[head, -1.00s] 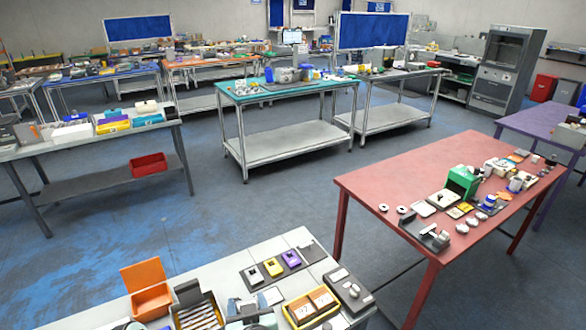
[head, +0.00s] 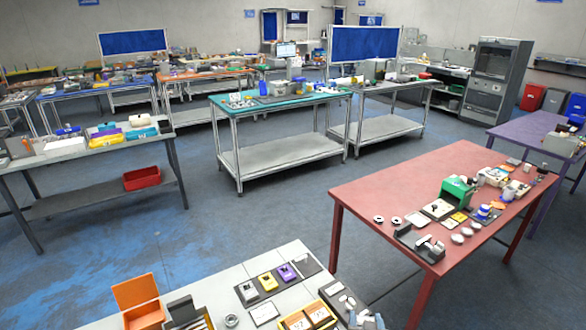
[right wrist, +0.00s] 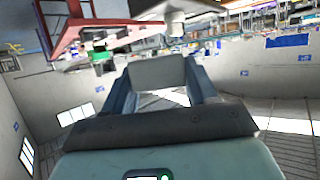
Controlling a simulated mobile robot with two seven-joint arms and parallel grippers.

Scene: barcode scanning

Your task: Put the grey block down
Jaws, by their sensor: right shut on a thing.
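In the right wrist view, my right gripper (right wrist: 165,88) is shut on the grey block (right wrist: 157,74), a plain grey piece between its two blue-grey fingers. Beyond the block are the room and the red table, so no surface shows directly under the block. I cannot make out the block there. My left gripper is in neither view.
On the near table are an orange open box (head: 142,312), grey, yellow and purple blocks on a dark mat (head: 286,286), a white card (head: 264,313), a ring (head: 231,320) and a yellow tray (head: 308,318). A cluttered red table (head: 385,192) stands to the right, across a gap.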

